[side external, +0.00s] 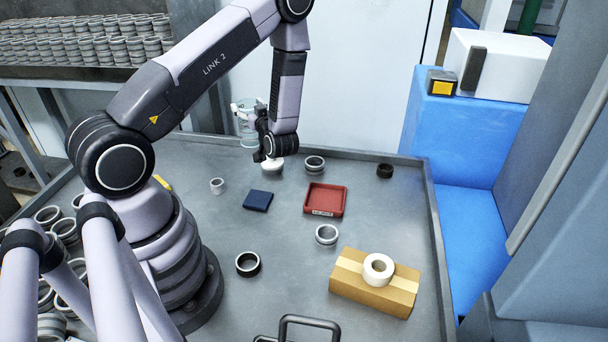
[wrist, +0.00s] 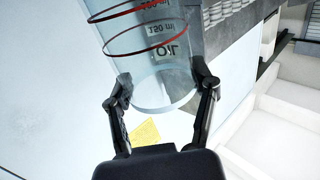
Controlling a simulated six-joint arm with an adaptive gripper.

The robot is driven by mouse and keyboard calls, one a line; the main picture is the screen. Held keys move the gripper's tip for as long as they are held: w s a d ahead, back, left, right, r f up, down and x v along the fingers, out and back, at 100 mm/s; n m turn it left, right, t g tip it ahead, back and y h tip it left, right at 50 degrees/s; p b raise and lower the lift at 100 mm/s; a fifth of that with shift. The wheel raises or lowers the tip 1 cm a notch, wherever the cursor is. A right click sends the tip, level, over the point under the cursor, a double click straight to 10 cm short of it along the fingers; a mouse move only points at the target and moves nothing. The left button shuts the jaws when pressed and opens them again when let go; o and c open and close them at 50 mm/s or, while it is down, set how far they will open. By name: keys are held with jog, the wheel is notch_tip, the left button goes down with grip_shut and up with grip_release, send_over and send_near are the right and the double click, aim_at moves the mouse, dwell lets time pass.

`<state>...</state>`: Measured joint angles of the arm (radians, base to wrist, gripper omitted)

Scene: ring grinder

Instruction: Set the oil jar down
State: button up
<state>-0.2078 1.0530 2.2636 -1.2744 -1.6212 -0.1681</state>
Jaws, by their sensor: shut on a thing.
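The oil jar (wrist: 155,50) is clear, with red rings and upside-down "OIL" and "150 ml" labels in the wrist view. My gripper (wrist: 162,90) is shut on it, one finger on each side. In the side external view the jar (side external: 247,128) is a faint clear cylinder near the back of the grey table, left of my gripper (side external: 258,122). It looks upright and held above the table top (side external: 300,240). My wrist partly hides it.
A white round thing (side external: 272,165) is below my wrist. A blue block (side external: 258,200), a red tray (side external: 325,199) and several rings (side external: 327,235) lie on the table.

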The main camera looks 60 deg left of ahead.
jog(key=s+a+f+n+g+h, duration=0.1)
jog(key=s+a+f+n+g, duration=0.1)
jog(key=s+a+n+g, duration=0.45)
notch_tip(320, 180, down, 8)
jog(key=s+m+g, duration=0.1)
jog(key=s+g, duration=0.1)
jog(key=shift+s+a, duration=0.15)
jog(key=shift+s, duration=0.25)
jog(key=shift+f, duration=0.1)
jog(key=o, duration=1.2)
